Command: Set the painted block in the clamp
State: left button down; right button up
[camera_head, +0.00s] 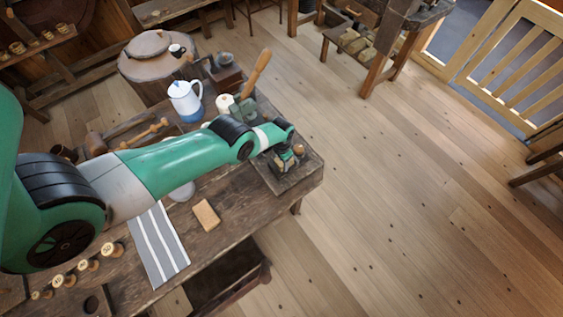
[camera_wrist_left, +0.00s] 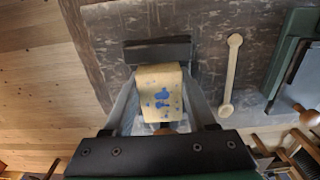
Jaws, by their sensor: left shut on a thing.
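The painted block (camera_wrist_left: 160,88), pale yellow with blue blotches, is between the two fingers of my left gripper (camera_wrist_left: 161,100) in the left wrist view. The gripper is shut on it. In the head view my left gripper (camera_head: 284,162) is low over the right end of the workbench, and the block is not clear there. A dark bar (camera_wrist_left: 158,52) lies just beyond the block in the wrist view. It may be a clamp jaw; I cannot tell whether the block touches it. A round wooden knob (camera_head: 298,150) shows beside the gripper. My right gripper is in neither view.
The workbench (camera_head: 240,215) carries a white-blue pot (camera_head: 186,100), a striped mat (camera_head: 157,245), a tan wooden piece (camera_head: 206,214) and several spools at the left. A pale double-ended stick (camera_wrist_left: 231,72) and a green tool (camera_wrist_left: 290,52) lie right of the gripper. Open floor is beyond the bench.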

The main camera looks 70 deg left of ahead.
pick_arm(q)
jog(key=shift+w+r, duration=0.1)
jog(key=shift+f, duration=0.25)
jog(key=shift+c, duration=1)
grip_release()
jog(key=shift+r, duration=0.15)
notch_tip(320, 180, up, 12)
jog(key=p, duration=1.2)
jog(key=shift+r, duration=0.1)
